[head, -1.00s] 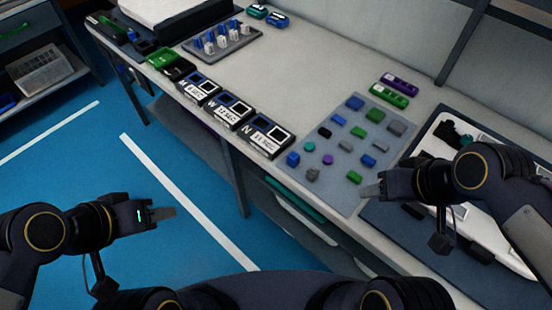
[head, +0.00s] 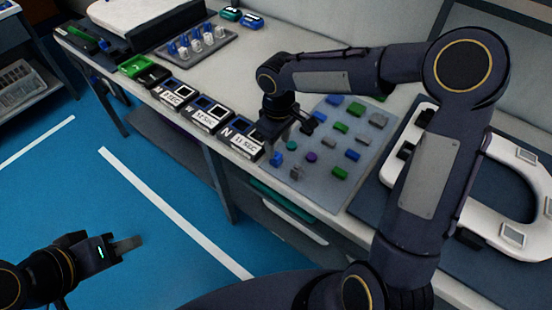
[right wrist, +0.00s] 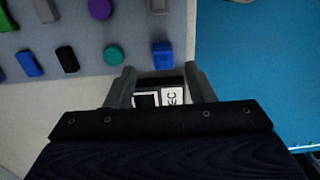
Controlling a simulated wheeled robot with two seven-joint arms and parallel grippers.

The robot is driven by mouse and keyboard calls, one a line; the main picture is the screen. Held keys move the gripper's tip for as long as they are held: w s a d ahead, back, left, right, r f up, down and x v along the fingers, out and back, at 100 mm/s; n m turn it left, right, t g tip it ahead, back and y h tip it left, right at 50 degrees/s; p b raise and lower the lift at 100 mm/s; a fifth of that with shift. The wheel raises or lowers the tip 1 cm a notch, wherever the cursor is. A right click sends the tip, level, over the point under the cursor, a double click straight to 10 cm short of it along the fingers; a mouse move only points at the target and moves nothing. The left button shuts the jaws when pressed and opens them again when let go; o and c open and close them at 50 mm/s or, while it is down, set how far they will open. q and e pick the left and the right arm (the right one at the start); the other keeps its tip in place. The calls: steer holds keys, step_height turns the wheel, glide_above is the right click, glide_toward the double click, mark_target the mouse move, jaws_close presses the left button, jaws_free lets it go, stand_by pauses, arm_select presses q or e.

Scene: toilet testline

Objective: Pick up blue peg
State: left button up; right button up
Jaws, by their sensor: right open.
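A grey board (head: 318,190) holds several small coloured pegs. A blue peg (head: 277,159) stands at its front left corner; it also shows in the right wrist view (right wrist: 162,55), just beyond the fingertips. Other blue pegs lie farther in, one at the right (head: 352,155) and one at the back (head: 334,99). My right gripper (right wrist: 158,76) is open and empty, with its fingers pointing down close to the corner blue peg; its tips look apart from it. My left gripper (head: 128,244) hangs over the blue floor, away from the table; its jaw gap is not clear.
Labelled black-and-white boxes (head: 241,138) line the table's front edge just left of the board. A rack of blue and white pieces (head: 200,45) stands behind them. A white U-shaped seat (head: 515,185) lies at the right. The table's back middle is clear.

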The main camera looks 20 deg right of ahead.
mark_target(277, 154)
step_height(277, 154, down, 5)
steer(key=shift+s+a, duration=0.15)
steer(key=c, duration=1.1)
steer(key=shift+o, duration=0.2)
steer(key=shift+r, duration=0.15)
